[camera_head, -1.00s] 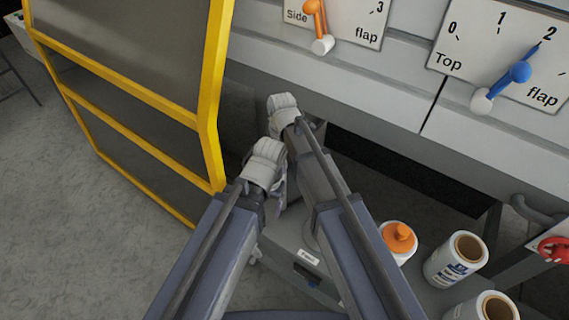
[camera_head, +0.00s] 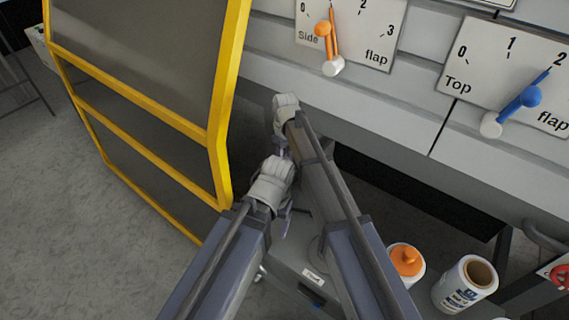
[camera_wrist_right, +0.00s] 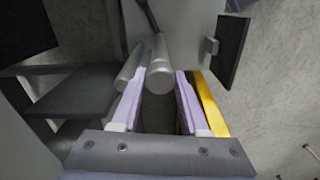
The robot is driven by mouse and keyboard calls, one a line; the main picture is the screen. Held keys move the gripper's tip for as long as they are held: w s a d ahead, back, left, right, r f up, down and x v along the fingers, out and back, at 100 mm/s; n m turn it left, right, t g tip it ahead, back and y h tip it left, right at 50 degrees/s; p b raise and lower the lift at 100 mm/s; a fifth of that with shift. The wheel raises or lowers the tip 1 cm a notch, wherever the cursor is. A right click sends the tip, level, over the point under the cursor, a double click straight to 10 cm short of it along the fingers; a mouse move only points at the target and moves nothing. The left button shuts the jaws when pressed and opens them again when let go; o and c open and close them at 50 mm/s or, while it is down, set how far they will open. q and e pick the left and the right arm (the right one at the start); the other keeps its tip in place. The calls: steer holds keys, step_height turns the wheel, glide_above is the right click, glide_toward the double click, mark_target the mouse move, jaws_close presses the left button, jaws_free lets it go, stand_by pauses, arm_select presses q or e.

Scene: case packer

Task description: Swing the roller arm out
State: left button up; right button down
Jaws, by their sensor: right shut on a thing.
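The roller arm shows in the right wrist view as a grey roller (camera_wrist_right: 160,77) with a rounded end, between the two pale lavender fingers of my right gripper (camera_wrist_right: 161,88). The gripper is shut on it. A second grey cylinder (camera_wrist_right: 128,68) lies just left of it. In the head view my right gripper (camera_head: 283,148) is beside the machine's lower front, and its wrist hides the roller arm. My left gripper (camera_head: 284,212) is below it, close to the right forearm. Its fingers are mostly hidden, so I cannot tell whether it holds anything.
A yellow-framed guard door (camera_head: 222,100) stands open at left, close to both wrists. The side flap dial (camera_head: 372,32) and top flap dial (camera_head: 500,60) are on the machine's face above.

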steer(key=shift+w+d+m, duration=0.1)
steer(key=shift+w+m, duration=0.2)
steer(key=shift+w, duration=0.15)
steer(key=shift+c, duration=2.1)
jaws_free()
steer(key=shift+r, duration=0.1)
step_height(320, 180, up, 8)
steer(key=p, duration=0.8)
steer(key=shift+f, duration=0.2)
